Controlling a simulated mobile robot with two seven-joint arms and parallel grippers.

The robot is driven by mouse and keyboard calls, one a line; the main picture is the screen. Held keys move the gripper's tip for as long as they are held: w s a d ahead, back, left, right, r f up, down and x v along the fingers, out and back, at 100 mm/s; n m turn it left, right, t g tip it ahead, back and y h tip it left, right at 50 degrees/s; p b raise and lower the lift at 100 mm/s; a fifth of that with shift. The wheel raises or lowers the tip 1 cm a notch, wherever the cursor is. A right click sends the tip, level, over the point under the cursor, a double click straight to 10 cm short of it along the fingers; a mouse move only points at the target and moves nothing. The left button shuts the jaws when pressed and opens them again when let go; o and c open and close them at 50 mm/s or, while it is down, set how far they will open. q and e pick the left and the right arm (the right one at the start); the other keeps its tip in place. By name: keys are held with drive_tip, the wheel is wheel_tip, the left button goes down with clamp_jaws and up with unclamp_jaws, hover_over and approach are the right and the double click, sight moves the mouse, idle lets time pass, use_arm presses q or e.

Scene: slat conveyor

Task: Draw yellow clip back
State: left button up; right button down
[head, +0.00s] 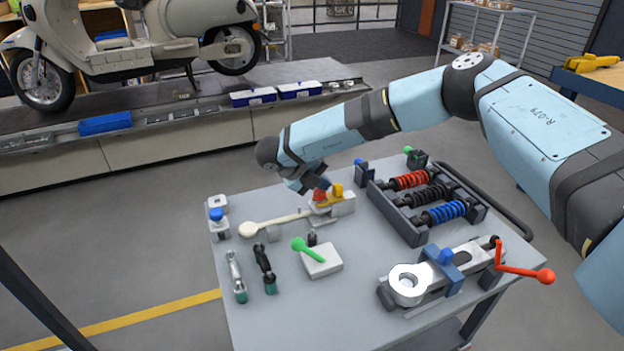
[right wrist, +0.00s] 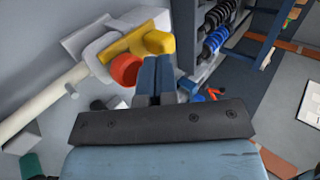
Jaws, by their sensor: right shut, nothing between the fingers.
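The yellow clip (head: 337,190) sits on a pale grey block (head: 342,207) near the back middle of the cart top. A red round piece (head: 319,196) is beside it, and a long cream lever (head: 275,223) runs left from the block. In the right wrist view the yellow clip (right wrist: 135,44) lies across the pale block, with the red piece (right wrist: 125,69) at its near side. My right gripper (head: 323,183) is shut and empty, its blue fingers (right wrist: 157,72) close beside the red piece and clip; I cannot tell whether they touch. My left gripper is out of view.
A rack of red, black and blue springs (head: 428,196) stands right of the clip. A clamp with a red handle (head: 522,272), a green-knobbed lever block (head: 321,262) and two tools (head: 264,268) lie nearer. The slat conveyor (head: 180,115) with a scooter is behind.

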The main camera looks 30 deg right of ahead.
sight(339, 184)
drive_tip(key=shift+d+f, duration=0.25)
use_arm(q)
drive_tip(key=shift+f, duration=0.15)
use_arm(e)
drive_tip(key=shift+d+r, duration=0.1)
drive_tip(key=shift+d, duration=0.2)
drive_tip(key=d+p, duration=0.1)
drive_tip(key=d, duration=0.1)
drive_tip(key=shift+s+d+p, duration=0.1)
drive_tip(key=shift+d+p, duration=0.2)
drive_tip(key=shift+p, duration=0.05)
drive_tip(key=shift+d, duration=0.45)
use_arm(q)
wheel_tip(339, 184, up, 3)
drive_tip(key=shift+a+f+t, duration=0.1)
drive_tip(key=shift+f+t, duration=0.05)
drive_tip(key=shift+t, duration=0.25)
